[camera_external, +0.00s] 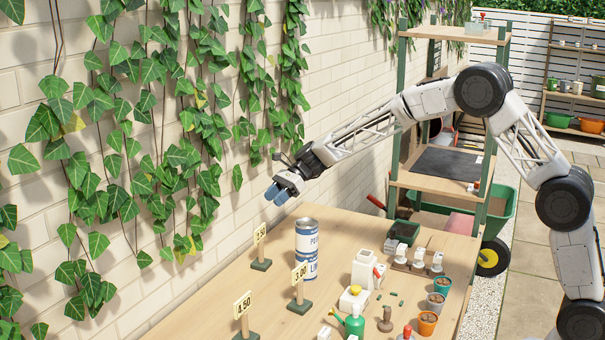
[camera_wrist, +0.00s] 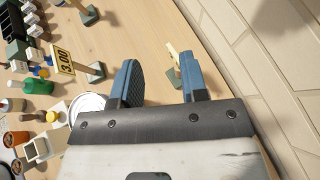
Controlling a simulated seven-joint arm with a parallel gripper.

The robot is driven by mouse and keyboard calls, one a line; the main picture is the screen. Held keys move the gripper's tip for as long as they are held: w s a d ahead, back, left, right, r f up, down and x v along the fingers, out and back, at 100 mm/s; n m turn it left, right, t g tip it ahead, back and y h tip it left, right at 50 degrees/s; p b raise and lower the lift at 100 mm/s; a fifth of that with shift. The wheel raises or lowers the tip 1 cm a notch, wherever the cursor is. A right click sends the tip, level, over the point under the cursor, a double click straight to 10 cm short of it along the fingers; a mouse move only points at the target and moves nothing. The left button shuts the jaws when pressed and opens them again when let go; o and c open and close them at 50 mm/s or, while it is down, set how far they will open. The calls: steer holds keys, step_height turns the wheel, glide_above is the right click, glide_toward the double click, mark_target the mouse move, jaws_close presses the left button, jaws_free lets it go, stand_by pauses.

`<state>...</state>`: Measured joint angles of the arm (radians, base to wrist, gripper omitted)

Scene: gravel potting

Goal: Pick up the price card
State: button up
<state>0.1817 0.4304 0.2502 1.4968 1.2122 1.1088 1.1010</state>
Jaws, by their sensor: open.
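Three price cards stand upright on dark bases on the table: a back card (camera_external: 260,233) whose number is hard to read, a 3.00 card (camera_external: 300,271) and a 4.50 card (camera_external: 242,305). My gripper (camera_external: 276,194) is in the air above the table's back end, near the wall, apart from all cards. Its blue fingers are open and empty. In the wrist view, the 3.00 card (camera_wrist: 63,61) is left of my gripper (camera_wrist: 160,78). Another card (camera_wrist: 172,52), seen nearly edge-on, shows beyond the gap between the fingers, its number unreadable.
The ivy-covered brick wall borders the table's left.

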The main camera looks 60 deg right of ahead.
mark_target(260, 227)
steer(key=shift+w+a+f+n+g+h, duration=0.65)
steer(key=shift+f+n+g+h, duration=0.15)
steer(key=shift+h, duration=1)
steer(key=shift+w+a+f+n+g+h, duration=0.7)
steer(key=shift+n+h, duration=0.25)
steer(key=shift+h, duration=0.85)
steer(key=shift+w+a+f+n+g+h, duration=0.6)
steer(key=shift+n+g+h, duration=0.25)
steer(key=shift+h, duration=0.95)
steer(key=shift+f, duration=1.25)
steer(key=shift+f, duration=0.1)
steer(key=shift+f, duration=2.55)
